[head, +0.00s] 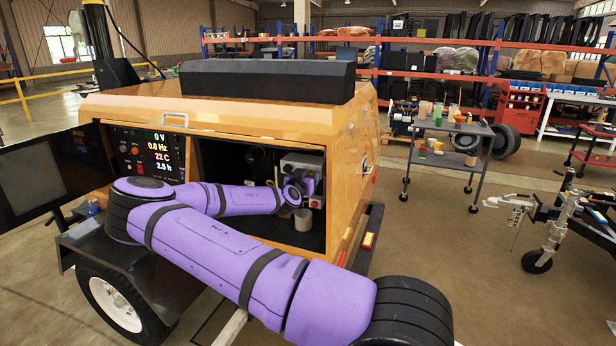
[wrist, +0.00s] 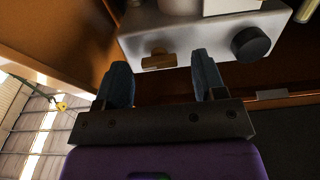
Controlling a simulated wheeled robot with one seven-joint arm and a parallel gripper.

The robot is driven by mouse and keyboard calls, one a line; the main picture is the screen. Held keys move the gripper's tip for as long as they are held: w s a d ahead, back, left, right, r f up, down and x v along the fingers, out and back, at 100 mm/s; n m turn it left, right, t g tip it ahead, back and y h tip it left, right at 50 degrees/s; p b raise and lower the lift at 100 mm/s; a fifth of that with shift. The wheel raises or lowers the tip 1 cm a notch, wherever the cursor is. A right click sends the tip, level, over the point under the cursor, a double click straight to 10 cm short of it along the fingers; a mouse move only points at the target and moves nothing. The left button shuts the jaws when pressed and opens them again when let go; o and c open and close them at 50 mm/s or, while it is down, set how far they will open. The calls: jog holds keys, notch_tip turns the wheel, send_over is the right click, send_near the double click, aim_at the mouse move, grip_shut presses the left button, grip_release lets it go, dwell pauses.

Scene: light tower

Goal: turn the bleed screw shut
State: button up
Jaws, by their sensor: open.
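The bleed screw appears to be the small brass piece (wrist: 158,60) on the lower front of a pale grey housing (wrist: 185,38) in the wrist view. My gripper (wrist: 161,64) is open, with two blue fingers pointing at the housing. The screw is hidden there by my wrist.
A round black knob (wrist: 251,44) sits on the housing right of the brass piece. A pale cup (head: 303,220) is below my wrist in the compartment. A lit control panel (head: 147,155) is to the left, beside an open dark door (head: 35,175).

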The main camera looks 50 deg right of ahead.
jog(key=shift+w+d, duration=0.1)
jog(key=shift+d, duration=0.3)
jog(key=shift+c, duration=0.2)
jog(key=c, duration=0.9)
jog(key=shift+n, duration=9)
